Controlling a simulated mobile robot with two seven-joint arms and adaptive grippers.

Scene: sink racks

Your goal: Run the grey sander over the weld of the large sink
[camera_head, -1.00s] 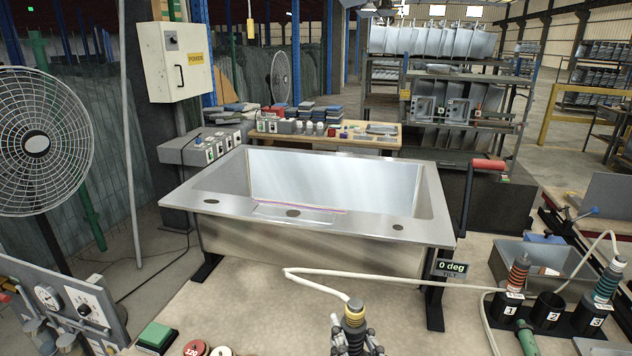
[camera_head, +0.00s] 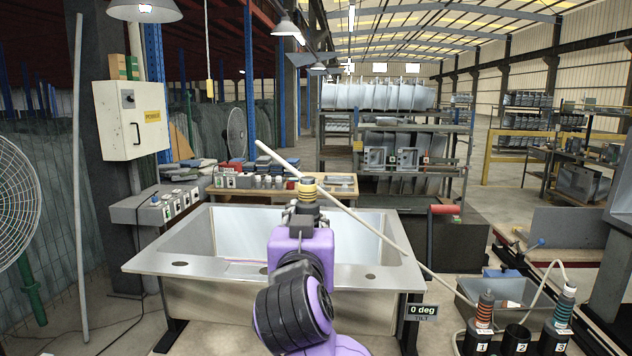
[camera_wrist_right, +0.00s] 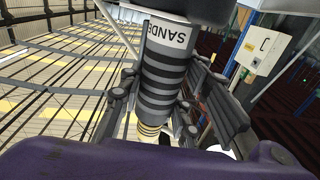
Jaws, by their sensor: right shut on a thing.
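The large sink (camera_head: 160,262) is a wide steel basin on dark legs in front of me. A thin coloured line, likely the weld (camera_head: 243,262), shows at its inner front edge, partly hidden by my arm. My left gripper is not in view.
A pale hose (camera_head: 375,222) crosses the basin diagonally. Holders marked 1 (camera_head: 480,338), 2 (camera_head: 517,340) and 3 (camera_head: 555,340) stand at lower right; holder 2 looks empty. A sign (camera_head: 423,311) reads 0 deg. A workbench (camera_head: 330,190) stands behind the sink.

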